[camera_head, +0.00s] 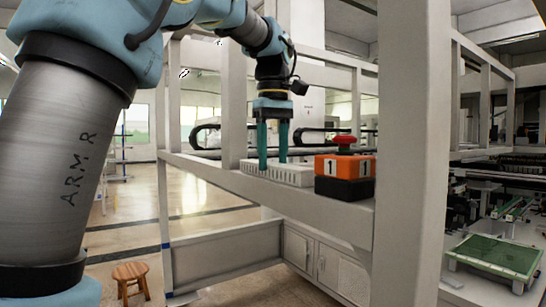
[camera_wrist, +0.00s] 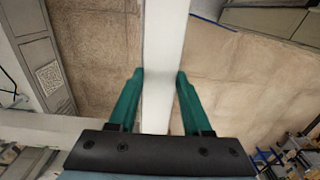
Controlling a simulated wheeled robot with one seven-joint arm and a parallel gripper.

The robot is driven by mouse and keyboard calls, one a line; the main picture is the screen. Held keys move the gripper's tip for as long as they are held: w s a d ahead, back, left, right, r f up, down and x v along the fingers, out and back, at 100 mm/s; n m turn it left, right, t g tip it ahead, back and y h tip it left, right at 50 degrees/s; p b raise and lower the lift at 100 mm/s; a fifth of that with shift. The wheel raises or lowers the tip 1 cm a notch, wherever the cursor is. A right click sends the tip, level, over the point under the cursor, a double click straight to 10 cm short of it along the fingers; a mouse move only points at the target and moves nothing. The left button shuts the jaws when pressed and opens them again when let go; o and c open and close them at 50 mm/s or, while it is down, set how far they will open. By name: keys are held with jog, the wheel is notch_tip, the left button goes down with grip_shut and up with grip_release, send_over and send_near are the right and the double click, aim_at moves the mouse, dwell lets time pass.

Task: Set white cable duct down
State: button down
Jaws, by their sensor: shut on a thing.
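The white cable duct (camera_head: 292,174) is a long slotted piece. It lies level along the top of the pale gantry beam (camera_head: 320,202) in the head view; I cannot tell whether it touches the beam. My gripper (camera_head: 273,165) points straight down with its green fingers around the duct, shut on it. In the wrist view, my gripper (camera_wrist: 159,75) has a smooth white strip between its fingers, running away to the top edge. I cannot tell there how much of the strip is duct and how much is beam.
An orange and black box (camera_head: 345,170) with a red button stands on the beam just right of the duct. A thick gantry post (camera_head: 410,150) rises right of it. A wooden stool (camera_head: 131,275) stands on the floor at left. A green tray (camera_head: 495,256) is at far right.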

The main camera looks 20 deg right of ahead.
aim_at(273, 164)
jog(key=shift+c, duration=1.7)
grip_release()
notch_tip(273, 164, up, 12)
jog(key=p, duration=0.1)
